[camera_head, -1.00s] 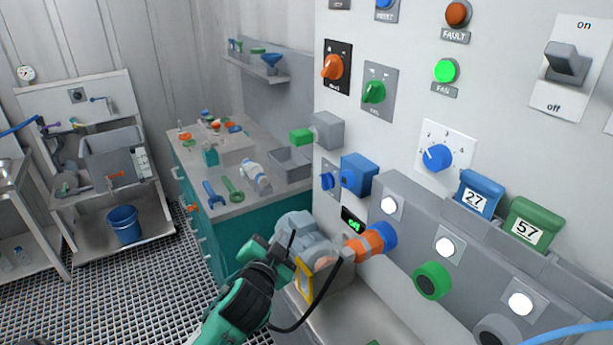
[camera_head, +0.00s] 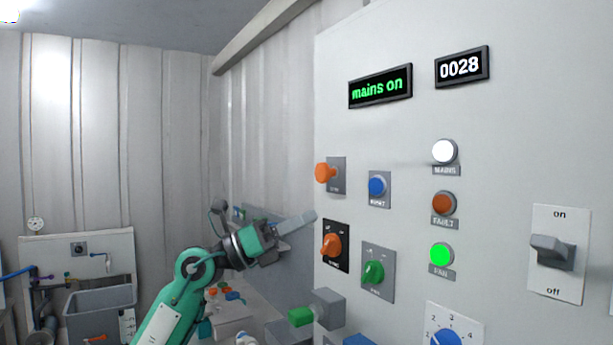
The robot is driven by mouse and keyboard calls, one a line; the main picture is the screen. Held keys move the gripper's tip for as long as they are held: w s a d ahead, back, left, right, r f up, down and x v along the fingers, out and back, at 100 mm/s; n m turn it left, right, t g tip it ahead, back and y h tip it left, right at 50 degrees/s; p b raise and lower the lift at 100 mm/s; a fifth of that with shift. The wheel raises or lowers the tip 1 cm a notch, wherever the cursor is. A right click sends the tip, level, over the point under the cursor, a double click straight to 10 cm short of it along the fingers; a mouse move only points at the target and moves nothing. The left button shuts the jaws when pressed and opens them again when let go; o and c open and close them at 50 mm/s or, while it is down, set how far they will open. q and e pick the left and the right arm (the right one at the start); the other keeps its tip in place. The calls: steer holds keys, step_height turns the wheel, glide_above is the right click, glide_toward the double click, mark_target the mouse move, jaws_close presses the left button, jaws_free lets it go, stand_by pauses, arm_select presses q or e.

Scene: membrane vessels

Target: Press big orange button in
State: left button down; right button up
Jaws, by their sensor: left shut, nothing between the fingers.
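The big orange button (camera_head: 326,172) is a mushroom-shaped knob on a small grey plate at the left edge of the white panel (camera_head: 520,130). It stands out from its plate, and the label under it is too small to read surely. My left gripper (camera_head: 308,217) is shut and empty, its grey fingers pointing right toward the panel edge. In the picture its tips are below and slightly left of the button, apart from it. I cannot tell their exact depth. My right gripper is not in view.
Below the button are an orange rotary knob (camera_head: 332,245) and a green rotary knob (camera_head: 373,271). A blue button (camera_head: 377,186) is to its right. A green-ended grey block (camera_head: 322,309) juts out lower down. A display (camera_head: 380,87) reads "mains on". The space left of the button looks clear.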

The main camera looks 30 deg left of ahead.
mark_target(319, 173)
arm_select(q)
steer(key=s+a+r+t+y, duration=0.1)
steer(key=a+r+y, duration=0.7)
steer(key=a, duration=0.4)
steer(key=shift+s+t+y, duration=0.15)
steer(key=shift+t+y, duration=0.15)
steer(key=shift+y, duration=0.1)
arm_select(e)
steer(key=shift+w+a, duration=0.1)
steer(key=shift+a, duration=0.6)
arm_select(q)
steer(key=shift+d, duration=0.1)
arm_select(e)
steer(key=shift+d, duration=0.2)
